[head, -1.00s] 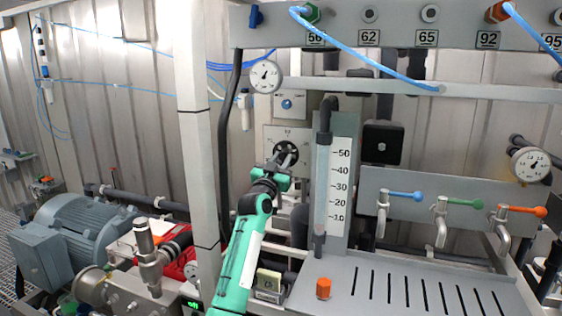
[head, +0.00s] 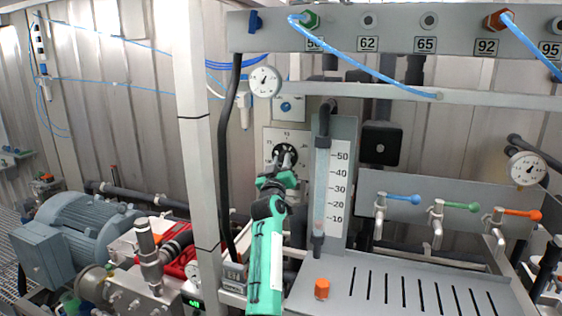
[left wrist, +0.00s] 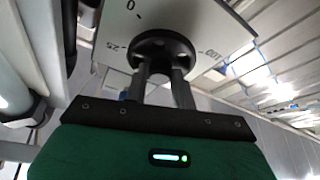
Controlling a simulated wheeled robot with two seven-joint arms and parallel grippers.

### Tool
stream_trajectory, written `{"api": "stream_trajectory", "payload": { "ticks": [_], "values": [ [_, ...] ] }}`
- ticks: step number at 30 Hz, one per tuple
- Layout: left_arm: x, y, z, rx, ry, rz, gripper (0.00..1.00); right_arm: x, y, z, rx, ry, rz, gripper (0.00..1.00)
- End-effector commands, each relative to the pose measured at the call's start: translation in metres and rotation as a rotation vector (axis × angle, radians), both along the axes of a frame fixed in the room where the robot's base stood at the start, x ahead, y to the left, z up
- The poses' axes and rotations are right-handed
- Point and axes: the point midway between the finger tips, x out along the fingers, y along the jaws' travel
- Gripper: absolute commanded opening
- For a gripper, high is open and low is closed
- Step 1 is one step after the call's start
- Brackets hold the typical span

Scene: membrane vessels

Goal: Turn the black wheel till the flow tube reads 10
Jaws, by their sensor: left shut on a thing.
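The black wheel (head: 285,151) sits on a pale dial plate (head: 270,139) left of the flow tube. It also shows in the left wrist view (left wrist: 163,46), where the plate (left wrist: 205,22) carries the marks 0, 25 and 100. My left gripper (head: 284,161) is at the wheel's front, shut on it; both fingers (left wrist: 161,76) reach its rim in the left wrist view. The flow tube (head: 322,180) stands upright beside a scale (head: 338,186) marked 10 to 50. Its exact reading is too small to tell. My right gripper is not in view.
A round gauge (head: 264,82) hangs above the wheel. A pale post (head: 198,130) and a black hose (head: 226,160) stand left of my arm. Taps with blue (head: 403,198), green (head: 460,207) and orange (head: 521,215) handles are at right, above a slotted grey tray (head: 420,272).

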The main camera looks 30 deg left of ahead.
Motion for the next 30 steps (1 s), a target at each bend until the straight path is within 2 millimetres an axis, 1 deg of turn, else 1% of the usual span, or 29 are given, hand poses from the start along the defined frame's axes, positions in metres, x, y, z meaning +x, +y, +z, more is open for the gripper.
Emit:
{"api": "stream_trajectory", "payload": {
  "ticks": [14,15,17,18,26,30],
  "values": [
    [0.0001,-0.0001,0.0005,-0.015,-0.005,0.000,0.03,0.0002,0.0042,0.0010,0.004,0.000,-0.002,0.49],
    [0.0000,0.0000,0.0005,-0.015,-0.005,0.000,0.34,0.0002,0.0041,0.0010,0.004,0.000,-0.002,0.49],
    [0.0001,-0.0001,0.0005,-0.015,-0.005,0.000,0.45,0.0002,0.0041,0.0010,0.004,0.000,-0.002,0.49],
    [0.0000,0.0000,0.0005,-0.015,-0.005,0.000,0.48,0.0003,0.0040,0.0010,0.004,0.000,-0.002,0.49],
    [-0.0005,-0.0002,-0.0001,-0.015,-0.005,0.000,0.48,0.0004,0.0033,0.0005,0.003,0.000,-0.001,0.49],
    [-0.0066,-0.0031,-0.0053,-0.016,-0.004,0.000,0.48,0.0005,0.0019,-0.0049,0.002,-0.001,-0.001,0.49]
  ]
}}
